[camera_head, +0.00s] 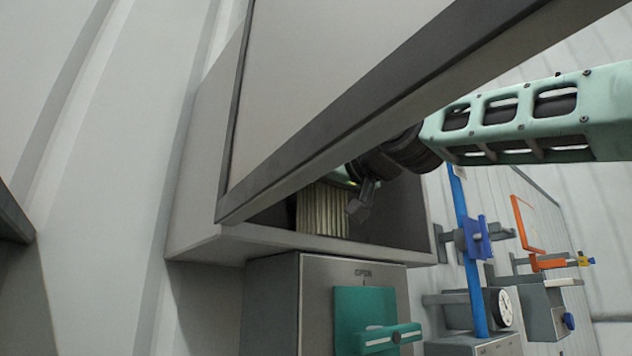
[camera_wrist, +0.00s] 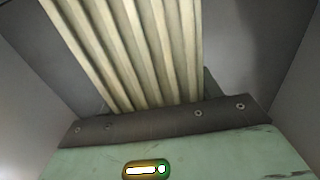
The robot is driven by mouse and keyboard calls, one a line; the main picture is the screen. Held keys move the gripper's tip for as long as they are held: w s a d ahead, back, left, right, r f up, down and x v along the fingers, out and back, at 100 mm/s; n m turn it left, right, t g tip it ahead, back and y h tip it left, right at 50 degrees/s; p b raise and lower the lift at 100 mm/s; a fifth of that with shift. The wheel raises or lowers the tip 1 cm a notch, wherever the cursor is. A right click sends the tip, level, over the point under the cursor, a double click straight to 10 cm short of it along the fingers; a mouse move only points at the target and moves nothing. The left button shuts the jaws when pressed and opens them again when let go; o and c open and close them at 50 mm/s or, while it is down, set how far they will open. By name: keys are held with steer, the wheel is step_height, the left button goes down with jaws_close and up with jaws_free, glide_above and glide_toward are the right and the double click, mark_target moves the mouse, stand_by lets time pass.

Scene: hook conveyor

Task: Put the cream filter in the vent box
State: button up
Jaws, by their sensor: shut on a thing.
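The cream filter (camera_head: 323,209) is a pleated block inside the grey vent box (camera_head: 205,218). Its pleats fill the upper middle of the wrist view (camera_wrist: 135,50). My gripper (camera_head: 358,200) reaches into the box under the raised lid and is shut on the filter. The lid (camera_head: 330,75) is tilted up and covers much of the box's inside in the head view. The filter's lower end is hidden behind the box's front rim, so I cannot tell whether it touches the bottom.
A grey cabinet (camera_head: 272,300) with a teal handle plate (camera_head: 365,310) stands below the box. A blue pipe with a valve (camera_head: 477,238), a gauge (camera_head: 504,308) and an orange lever (camera_head: 548,263) are to the right. The lid's edge is close to my arm.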

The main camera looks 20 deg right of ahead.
steer(key=shift+f, duration=0.15)
steer(key=o, duration=1.4)
steer(key=shift+c, duration=0.2)
